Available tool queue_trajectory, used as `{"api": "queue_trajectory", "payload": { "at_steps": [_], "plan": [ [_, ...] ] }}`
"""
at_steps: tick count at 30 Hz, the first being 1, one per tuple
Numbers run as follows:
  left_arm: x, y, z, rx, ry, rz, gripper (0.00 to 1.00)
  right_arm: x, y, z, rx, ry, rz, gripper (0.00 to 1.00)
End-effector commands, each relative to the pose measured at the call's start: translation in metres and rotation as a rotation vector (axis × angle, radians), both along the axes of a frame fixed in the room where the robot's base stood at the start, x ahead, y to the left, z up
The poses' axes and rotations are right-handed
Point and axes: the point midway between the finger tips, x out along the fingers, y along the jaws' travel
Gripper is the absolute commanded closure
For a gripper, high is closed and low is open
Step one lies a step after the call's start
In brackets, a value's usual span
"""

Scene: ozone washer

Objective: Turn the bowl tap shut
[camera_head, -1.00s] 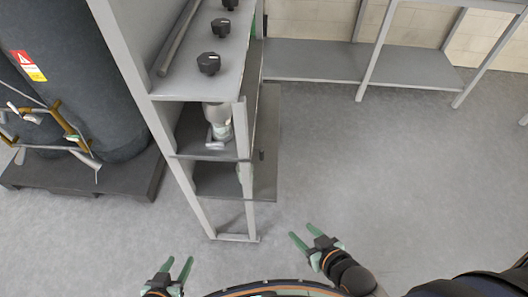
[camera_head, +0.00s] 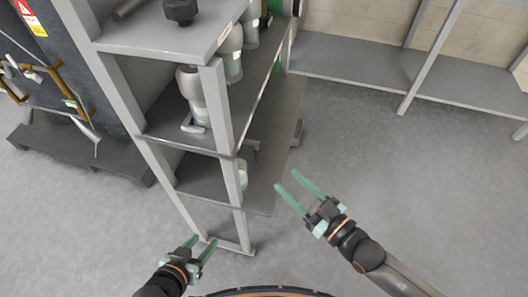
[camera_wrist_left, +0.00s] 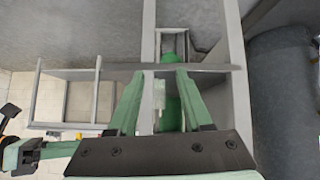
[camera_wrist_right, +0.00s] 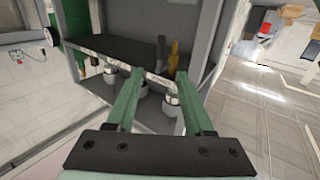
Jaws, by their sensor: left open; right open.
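A grey-capped bowl with a pale clear body (camera_head: 201,104) stands in the middle level of the grey rack. A grey lever-like piece (camera_head: 193,125) shows at its foot; it may be the bowl tap, but I cannot tell whether it is turned open or shut. A dark bent handle (camera_head: 252,147) sticks out at the rack's right side. My left gripper (camera_head: 206,240) is open and empty, low in front of the rack's foot. My right gripper (camera_head: 288,180) is open and empty, right of the rack and apart from it. Both pairs of fingers show in the wrist views.
More bowls (camera_head: 233,66) stand further back in the rack (camera_head: 135,160). A dark tank (camera_head: 92,85) on a dark pallet (camera_head: 75,158) is at the left. Low grey shelving (camera_head: 350,70) runs along the back wall. The floor right of the rack is clear.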

Motion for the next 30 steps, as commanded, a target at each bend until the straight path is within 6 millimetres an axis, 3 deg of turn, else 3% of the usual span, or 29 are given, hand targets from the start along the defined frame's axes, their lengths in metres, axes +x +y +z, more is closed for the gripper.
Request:
{"api": "queue_trajectory", "payload": {
  "at_steps": [5, 14, 21, 30],
  "plan": [
    [0.000, 0.001, -0.003, 0.003, 0.000, -0.001, 0.50, 0.014, 0.010, 0.001, 0.004, -0.006, 0.000, 0.47],
    [-0.006, 0.006, -0.017, 0.012, 0.013, 0.004, 0.50, 0.062, 0.049, 0.001, 0.004, -0.006, 0.001, 0.47],
    [0.023, 0.009, 0.017, 0.014, -0.151, 0.002, 0.50, 0.090, 0.070, 0.000, 0.002, -0.002, 0.000, 0.47],
    [0.031, 0.009, 0.030, 0.012, -0.207, 0.000, 0.50, 0.098, 0.077, 0.000, 0.000, -0.001, 0.001, 0.47]
  ]
}}
